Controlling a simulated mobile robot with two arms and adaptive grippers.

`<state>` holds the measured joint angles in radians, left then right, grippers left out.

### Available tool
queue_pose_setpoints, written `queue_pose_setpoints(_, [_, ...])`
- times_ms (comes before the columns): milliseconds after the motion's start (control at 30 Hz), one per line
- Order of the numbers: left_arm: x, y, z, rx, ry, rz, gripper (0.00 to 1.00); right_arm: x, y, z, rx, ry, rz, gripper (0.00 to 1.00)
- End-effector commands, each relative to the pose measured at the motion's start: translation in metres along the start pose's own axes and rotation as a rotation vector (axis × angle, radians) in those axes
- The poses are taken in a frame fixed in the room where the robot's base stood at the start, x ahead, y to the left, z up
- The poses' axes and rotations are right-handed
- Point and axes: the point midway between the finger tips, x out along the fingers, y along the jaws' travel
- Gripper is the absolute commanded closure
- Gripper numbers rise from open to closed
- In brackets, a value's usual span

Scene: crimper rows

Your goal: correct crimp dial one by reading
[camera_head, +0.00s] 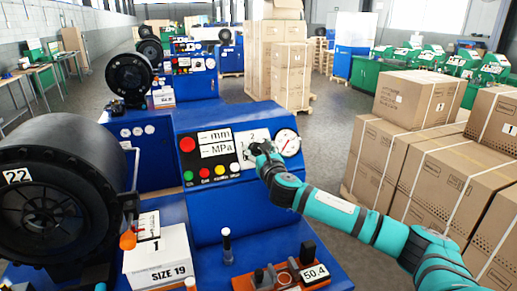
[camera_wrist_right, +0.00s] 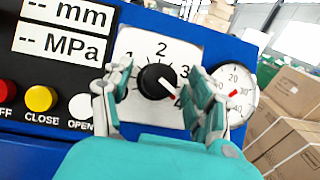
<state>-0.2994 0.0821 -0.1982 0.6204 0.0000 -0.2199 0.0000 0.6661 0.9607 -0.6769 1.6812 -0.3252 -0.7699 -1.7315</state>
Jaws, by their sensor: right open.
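The crimp dial (camera_wrist_right: 157,82) is a black knob on a white plate marked 1 to 4, on the blue crimper's panel. In the head view the dial plate (camera_head: 252,135) is partly hidden behind my right gripper (camera_head: 266,158). In the wrist view my right gripper (camera_wrist_right: 158,105) is open, with one finger at each side of the knob. I cannot tell whether they touch it. The display (camera_wrist_right: 62,28) shows dashes before mm and MPa. A readout (camera_head: 314,272) on the bench shows 50.4.
A round gauge (camera_head: 287,142) sits right of the dial. Buttons (camera_head: 220,170) line the panel below the display. The black crimping head (camera_head: 60,200) marked 22 is at left. A box (camera_head: 160,262) marked SIZE 19 stands on the bench. Stacked cartons (camera_head: 420,150) are at right.

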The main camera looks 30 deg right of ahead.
Motion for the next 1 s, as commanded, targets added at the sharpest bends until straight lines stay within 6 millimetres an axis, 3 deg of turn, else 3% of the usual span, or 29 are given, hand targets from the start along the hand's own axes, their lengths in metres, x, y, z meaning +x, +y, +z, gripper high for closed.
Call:
queue_pose_setpoints(167, [0.0, 0.001, 0.001, 0.0, -0.001, 0.001, 0.67, 0.0, 0.0, 0.0, 0.0, 0.0, 0.0, 0.45])
queue_pose_setpoints(567, [0.0, 0.003, 0.0, 0.001, -0.001, 0.004, 0.67, 0.0, -0.001, 0.0, 0.0, 0.0, -0.001, 0.96])
queue_pose_setpoints(1000, [-0.015, 0.003, -0.001, 0.002, -0.001, 0.004, 0.67, 0.0, -0.003, 0.003, -0.092, -0.003, 0.056, 0.96])
